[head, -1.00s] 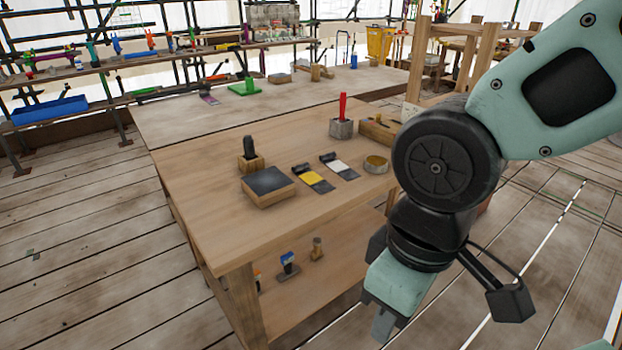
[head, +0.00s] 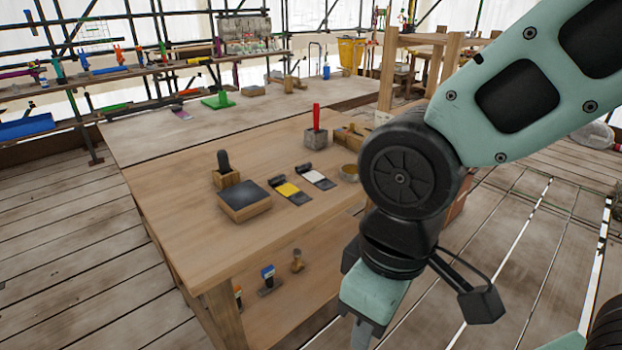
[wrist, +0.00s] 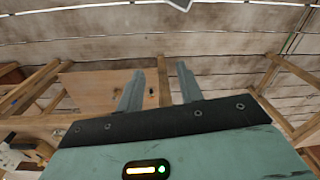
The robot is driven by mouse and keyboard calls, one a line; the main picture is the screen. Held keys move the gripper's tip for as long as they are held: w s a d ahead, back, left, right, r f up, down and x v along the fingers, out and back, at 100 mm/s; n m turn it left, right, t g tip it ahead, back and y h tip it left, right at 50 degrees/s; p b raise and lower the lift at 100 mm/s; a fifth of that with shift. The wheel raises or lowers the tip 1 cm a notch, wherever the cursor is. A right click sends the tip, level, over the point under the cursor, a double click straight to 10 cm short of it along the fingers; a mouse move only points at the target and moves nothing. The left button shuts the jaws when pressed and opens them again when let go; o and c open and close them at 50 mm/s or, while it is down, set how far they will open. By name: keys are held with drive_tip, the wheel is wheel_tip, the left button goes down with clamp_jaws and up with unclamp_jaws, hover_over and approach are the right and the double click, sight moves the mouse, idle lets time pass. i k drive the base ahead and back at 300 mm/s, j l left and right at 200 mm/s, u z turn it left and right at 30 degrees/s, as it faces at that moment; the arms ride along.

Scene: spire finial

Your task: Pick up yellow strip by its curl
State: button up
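The yellow strip (head: 288,190) lies on the wooden workbench on a dark backing, and a dark rolled curl (head: 275,184) shows at its upper left end. A similar white strip (head: 317,179) lies just to its right, with its own dark curl. My gripper (wrist: 160,75) shows in the wrist view with its two fingers apart and nothing between them. In the head view my gripper (head: 361,330) hangs low in front of the bench, clear of the strip; its fingertips are mostly cut off there.
A dark-topped wooden block (head: 243,200) sits just left of the yellow strip, with a black-handled tool (head: 225,165) behind it. A red-handled tool in a grey block (head: 316,130) and a round tin (head: 349,172) stand nearby. The bench front left is bare.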

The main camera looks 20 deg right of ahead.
sight(279, 183)
drive_tip(key=i+l+u, duration=0.15)
drive_tip(key=i, duration=0.4)
drive_tip(key=i+l+u, duration=0.2)
drive_tip(key=i, duration=0.3)
drive_tip(key=i+l+u, duration=0.15)
drive_tip(key=i+l, duration=0.25)
drive_tip(key=i, duration=0.1)
